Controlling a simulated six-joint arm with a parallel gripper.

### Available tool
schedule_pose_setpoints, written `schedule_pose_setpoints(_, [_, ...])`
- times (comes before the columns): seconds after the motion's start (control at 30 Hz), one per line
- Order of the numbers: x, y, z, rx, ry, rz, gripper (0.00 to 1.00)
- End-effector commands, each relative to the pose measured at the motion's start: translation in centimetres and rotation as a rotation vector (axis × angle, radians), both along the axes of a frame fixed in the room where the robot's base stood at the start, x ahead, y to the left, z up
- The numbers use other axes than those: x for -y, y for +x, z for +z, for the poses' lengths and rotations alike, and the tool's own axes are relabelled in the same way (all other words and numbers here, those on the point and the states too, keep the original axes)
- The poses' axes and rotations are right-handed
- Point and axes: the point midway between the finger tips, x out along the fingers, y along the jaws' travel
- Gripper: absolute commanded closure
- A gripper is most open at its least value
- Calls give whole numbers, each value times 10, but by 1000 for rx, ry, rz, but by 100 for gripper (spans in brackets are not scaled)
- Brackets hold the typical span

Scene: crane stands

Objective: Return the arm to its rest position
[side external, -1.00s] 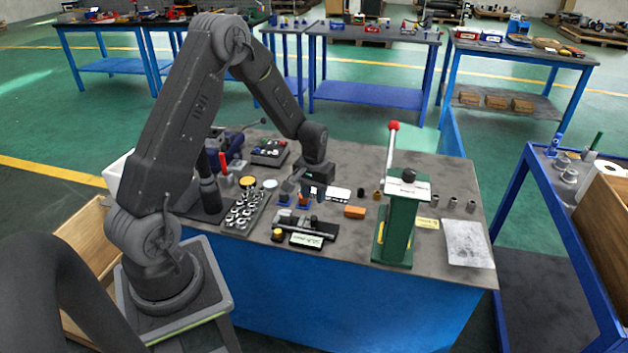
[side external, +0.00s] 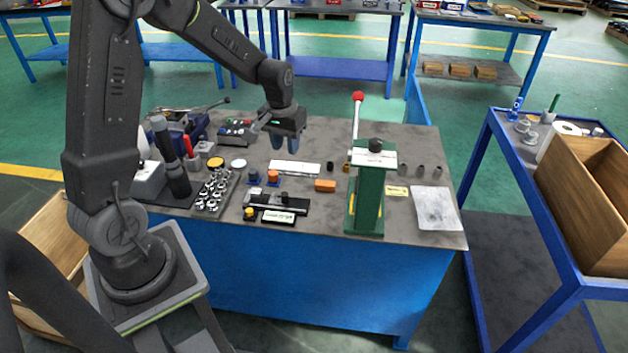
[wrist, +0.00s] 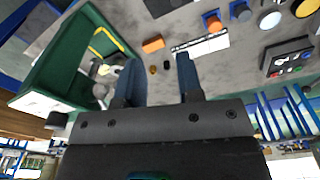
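My gripper (side external: 285,149) is above the back middle of the grey worktable (side external: 400,143), with its blue fingers pointing down. In the wrist view, the two fingers of my gripper (wrist: 159,66) stand apart with nothing between them. The grey table surface shows through the gap. My arm reaches over the table from its pedestal at the left, its elbow cut off by the top of the side view. The gripper touches no object that I can see.
A green press (side external: 367,200) with a red-knobbed lever stands right of the gripper; it also shows in the wrist view (wrist: 45,65). An orange block (side external: 325,185) and a rack of metal parts (side external: 213,192) lie in front. The table's back right is clear.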

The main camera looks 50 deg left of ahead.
Motion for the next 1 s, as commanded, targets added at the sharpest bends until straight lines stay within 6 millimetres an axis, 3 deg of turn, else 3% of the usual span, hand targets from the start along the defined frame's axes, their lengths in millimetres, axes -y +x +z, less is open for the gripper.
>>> schedule_pose_setpoints(0.03, [15,-5,23,33,14,-36,66])
schedule_pose_setpoints(0.1, [35,-16,48,68,28,-83,66])
schedule_pose_setpoints(0.4, [108,-85,125,225,77,-279,66])
schedule_pose_setpoints(0.7, [152,-160,152,364,105,-444,66])
schedule_pose_setpoints(0.83, [159,-175,154,395,108,-479,66])
schedule_pose_setpoints(1.0, [161,-181,154,404,110,-491,66])
